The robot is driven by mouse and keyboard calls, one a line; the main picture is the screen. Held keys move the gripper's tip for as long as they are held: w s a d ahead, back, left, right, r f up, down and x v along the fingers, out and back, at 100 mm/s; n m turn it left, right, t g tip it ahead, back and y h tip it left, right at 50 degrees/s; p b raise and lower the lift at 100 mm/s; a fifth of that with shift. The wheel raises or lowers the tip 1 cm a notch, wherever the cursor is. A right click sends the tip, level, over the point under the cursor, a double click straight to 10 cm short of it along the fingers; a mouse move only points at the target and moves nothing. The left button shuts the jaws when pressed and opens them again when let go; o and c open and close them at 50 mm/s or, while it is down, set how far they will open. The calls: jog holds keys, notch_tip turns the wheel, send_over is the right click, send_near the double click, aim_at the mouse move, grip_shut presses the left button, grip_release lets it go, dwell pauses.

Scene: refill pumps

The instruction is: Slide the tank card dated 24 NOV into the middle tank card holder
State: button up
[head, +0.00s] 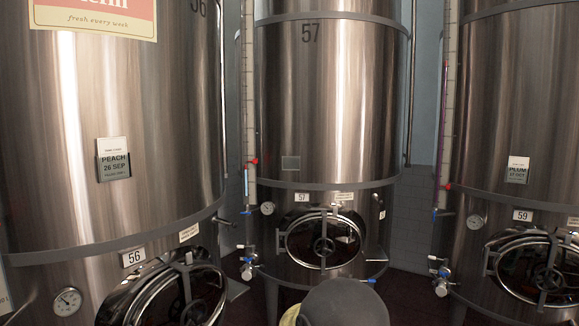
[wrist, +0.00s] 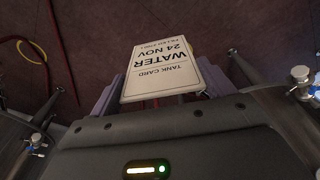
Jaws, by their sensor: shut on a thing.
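The tank card (wrist: 165,70) reads WATER, 24 NOV and appears upside down in the wrist view. My gripper (wrist: 163,92) is shut on this card, with a finger on each side of its lower part. In the head view, a dark rounded part of my arm (head: 345,303) shows at the bottom centre, below tank 57. The card and fingers are not visible there.
Tank 56 (head: 185,120) on the left has a holder with a PEACH 26 SEP card (head: 114,160). Tank 59 (head: 500,100) on the right has a PLUM card (head: 517,170). Round hatches and blue-handled valves (head: 248,262) stick out low on the tanks. A red hose (wrist: 58,45) lies on the floor.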

jog(key=d+f+m, duration=0.1)
jog(key=d+f, duration=0.3)
jog(key=f, duration=0.6)
jog(key=s+d+f+m, duration=0.1)
jog(key=d+f, duration=0.4)
jog(key=f, duration=0.5)
jog(key=s+d+f+m, duration=0.1)
jog(key=d+f, duration=0.3)
jog(key=f, duration=0.6)
jog(key=shift+d, duration=0.3)
